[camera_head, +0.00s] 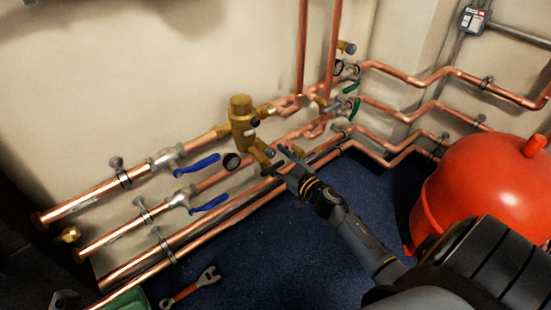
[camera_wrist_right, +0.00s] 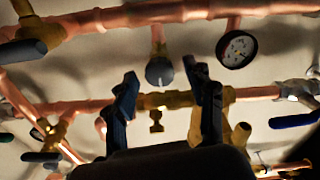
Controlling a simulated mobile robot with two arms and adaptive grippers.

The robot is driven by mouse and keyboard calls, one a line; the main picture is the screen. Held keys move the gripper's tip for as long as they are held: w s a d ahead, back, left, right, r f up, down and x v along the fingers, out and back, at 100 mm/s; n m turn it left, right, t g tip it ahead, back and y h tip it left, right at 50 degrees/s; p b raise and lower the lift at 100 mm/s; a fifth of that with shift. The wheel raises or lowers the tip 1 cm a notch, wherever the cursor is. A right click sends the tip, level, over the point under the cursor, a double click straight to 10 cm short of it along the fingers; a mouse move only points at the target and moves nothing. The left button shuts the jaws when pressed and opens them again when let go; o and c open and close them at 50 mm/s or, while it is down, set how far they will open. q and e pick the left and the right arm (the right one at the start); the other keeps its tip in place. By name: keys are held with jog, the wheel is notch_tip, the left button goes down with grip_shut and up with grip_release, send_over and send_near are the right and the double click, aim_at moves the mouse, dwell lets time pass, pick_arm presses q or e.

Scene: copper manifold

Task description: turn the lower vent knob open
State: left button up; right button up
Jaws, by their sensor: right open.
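My right gripper (camera_head: 281,160) is open beside the lower part of the brass valve assembly (camera_head: 241,122) on the wall pipes. In the right wrist view its two dark fingers (camera_wrist_right: 160,72) stand apart with nothing held between them. A round dark grey knob (camera_wrist_right: 158,71) shows between the fingertips in that view, below a copper pipe. A brass fitting with a small brass tee-shaped piece (camera_wrist_right: 156,121) lies lower between the fingers. I cannot tell for sure which of these is the lower vent knob. Touching cannot be made out. My left gripper is not in view.
A round gauge (camera_wrist_right: 237,49) is right of the fingers. Blue lever handles (camera_head: 203,164) are on the left pipes, green ones (camera_head: 355,106) on the right. A red tank (camera_head: 470,185) stands at the right. A wrench (camera_head: 195,285) lies on the blue floor, which is clear near the middle.

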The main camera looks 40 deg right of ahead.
grip_shut()
